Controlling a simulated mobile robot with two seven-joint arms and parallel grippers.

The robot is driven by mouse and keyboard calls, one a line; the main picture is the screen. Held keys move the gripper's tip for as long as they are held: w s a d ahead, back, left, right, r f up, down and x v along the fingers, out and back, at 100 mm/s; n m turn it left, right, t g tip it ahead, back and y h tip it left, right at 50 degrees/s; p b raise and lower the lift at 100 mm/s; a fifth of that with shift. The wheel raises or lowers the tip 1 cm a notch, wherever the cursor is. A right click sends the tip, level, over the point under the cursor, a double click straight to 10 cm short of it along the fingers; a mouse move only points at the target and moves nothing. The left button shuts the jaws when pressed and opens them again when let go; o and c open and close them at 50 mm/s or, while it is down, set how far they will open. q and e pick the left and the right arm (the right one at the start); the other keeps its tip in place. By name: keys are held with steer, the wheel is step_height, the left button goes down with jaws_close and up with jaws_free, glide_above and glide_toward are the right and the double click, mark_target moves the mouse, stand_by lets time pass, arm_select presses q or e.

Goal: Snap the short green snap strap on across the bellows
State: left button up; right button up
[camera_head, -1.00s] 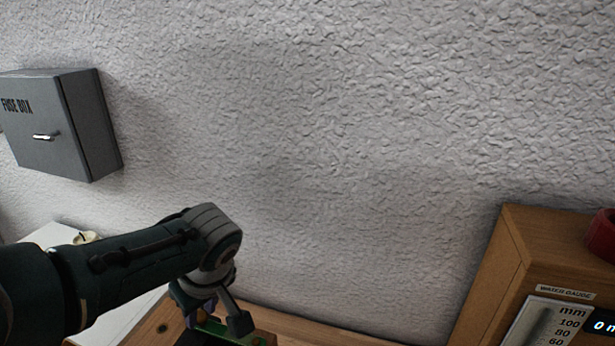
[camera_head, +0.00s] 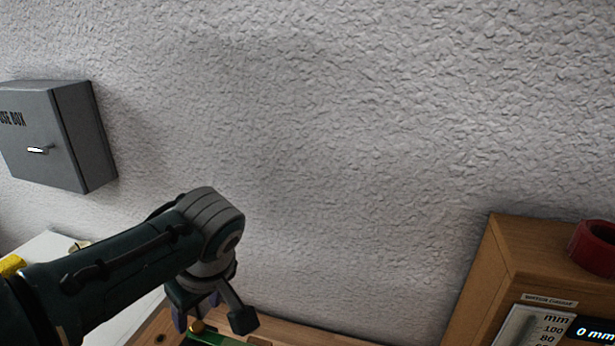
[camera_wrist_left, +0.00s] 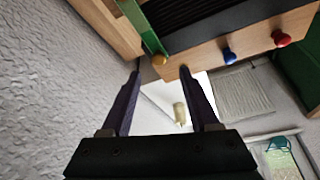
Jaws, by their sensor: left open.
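A green strap (camera_wrist_left: 138,24) lies along the near end of the dark ribbed bellows (camera_wrist_left: 205,12) in the left wrist view, with its lower end by a yellow knob (camera_wrist_left: 160,60). Whether it is snapped on cannot be told. My right gripper is not in view.
A blue knob (camera_wrist_left: 229,56) and a red knob (camera_wrist_left: 281,39) sit on the wooden board's edge. A wooden water gauge box (camera_head: 530,255) with a red ring-like object (camera_head: 594,247) stands right. A grey fuse box (camera_head: 55,135) hangs on the textured wall.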

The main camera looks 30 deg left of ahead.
arm_select(q)
steer(key=shift+v, duration=2.1)
